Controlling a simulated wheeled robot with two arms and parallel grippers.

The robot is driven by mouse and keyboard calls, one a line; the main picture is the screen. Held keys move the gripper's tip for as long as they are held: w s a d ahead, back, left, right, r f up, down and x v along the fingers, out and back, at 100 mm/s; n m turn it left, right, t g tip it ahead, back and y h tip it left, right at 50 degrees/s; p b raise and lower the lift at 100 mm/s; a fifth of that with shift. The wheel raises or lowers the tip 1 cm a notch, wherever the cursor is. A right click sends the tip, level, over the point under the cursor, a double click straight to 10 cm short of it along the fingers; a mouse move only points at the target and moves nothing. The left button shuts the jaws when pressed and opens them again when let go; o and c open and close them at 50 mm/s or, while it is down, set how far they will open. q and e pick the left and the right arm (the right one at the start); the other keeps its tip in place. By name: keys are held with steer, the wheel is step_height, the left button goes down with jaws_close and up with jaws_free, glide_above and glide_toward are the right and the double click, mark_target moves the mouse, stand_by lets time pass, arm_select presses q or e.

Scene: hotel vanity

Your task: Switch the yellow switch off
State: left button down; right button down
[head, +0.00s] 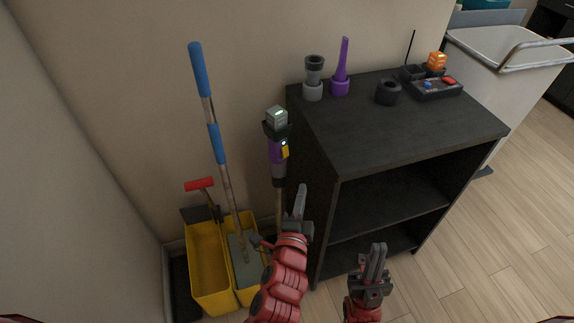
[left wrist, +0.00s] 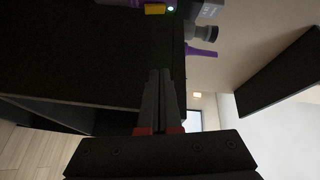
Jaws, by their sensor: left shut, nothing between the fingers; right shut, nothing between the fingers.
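The yellow switch (head: 285,153) sits on the side of a purple and grey device (head: 276,160) that stands upright on a pole, left of the black shelf. A small green light glows just above the switch. The switch also shows at the top edge of the left wrist view (left wrist: 155,9), beside a lit green-white light. My left gripper (head: 301,189) is shut and empty, below and slightly right of the switch, apart from it. Its closed fingers show in the left wrist view (left wrist: 160,75). My right gripper (head: 378,248) is shut and empty, in front of the shelf.
The black shelf (head: 400,140) stands right of the device, with cups, a purple cone tool (head: 341,75) and a small control box (head: 435,88) on top. A yellow mop bucket (head: 209,270) and blue-handled mop (head: 200,70) stand left. Floor is free at right.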

arm_select(q)
steer(key=shift+a+f+g+y, duration=0.4)
steer(key=shift+a+f+y, duration=0.45)
steer(key=shift+a+y, duration=0.15)
steer(key=shift+w, duration=0.1)
glide_toward(285, 151)
steer(key=w+d+f, duration=0.2)
steer(key=d, duration=0.2)
steer(key=w+a, duration=0.1)
steer(key=w, duration=0.1)
steer(key=w+a+f+p, duration=0.1)
steer(key=w, duration=0.1)
steer(key=shift+a+f, duration=0.1)
steer(key=shift+a, duration=0.15)
